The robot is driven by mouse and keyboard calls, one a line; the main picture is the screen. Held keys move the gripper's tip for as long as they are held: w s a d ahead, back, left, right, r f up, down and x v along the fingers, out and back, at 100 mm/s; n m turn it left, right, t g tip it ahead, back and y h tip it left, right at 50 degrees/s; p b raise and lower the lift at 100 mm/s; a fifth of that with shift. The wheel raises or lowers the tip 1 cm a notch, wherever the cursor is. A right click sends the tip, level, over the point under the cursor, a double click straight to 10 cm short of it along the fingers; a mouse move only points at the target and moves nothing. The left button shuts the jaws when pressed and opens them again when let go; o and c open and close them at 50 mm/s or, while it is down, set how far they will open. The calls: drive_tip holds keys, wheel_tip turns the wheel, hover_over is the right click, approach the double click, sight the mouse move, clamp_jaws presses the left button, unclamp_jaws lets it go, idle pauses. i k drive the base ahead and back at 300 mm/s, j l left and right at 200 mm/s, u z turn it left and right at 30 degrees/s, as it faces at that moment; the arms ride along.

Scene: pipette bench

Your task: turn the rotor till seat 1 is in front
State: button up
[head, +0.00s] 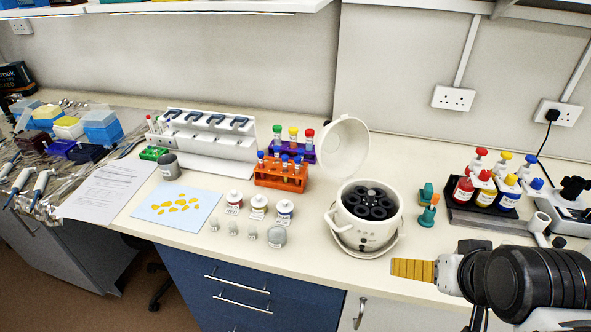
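A white centrifuge (362,234) stands on the bench right of the middle, with its round lid (343,146) open and tilted up behind it. Inside the bowl is the black rotor (371,203), with several dark round seats around its hub. The seat numbers are too small to read, so I cannot tell which seat is in front. My gripper (397,269) is at the lower right, its yellow ribbed fingers pointing left. It is apart from the centrifuge, to the right and nearer the front edge. Whether its fingers are open or shut does not show.
Green holders (427,216) stand just right of the centrifuge, and a dark tray (466,214) of coloured bottles is beyond them. An orange tube rack (281,177) is to the left, with small jars (276,237) in front. The bench front by the centrifuge is clear.

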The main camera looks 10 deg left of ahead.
sight(364, 204)
drive_tip(key=i+j+z, duration=0.15)
drive_tip(key=j+z, duration=0.2)
drive_tip(key=i+j+z, duration=0.15)
drive_tip(key=j+z, duration=0.25)
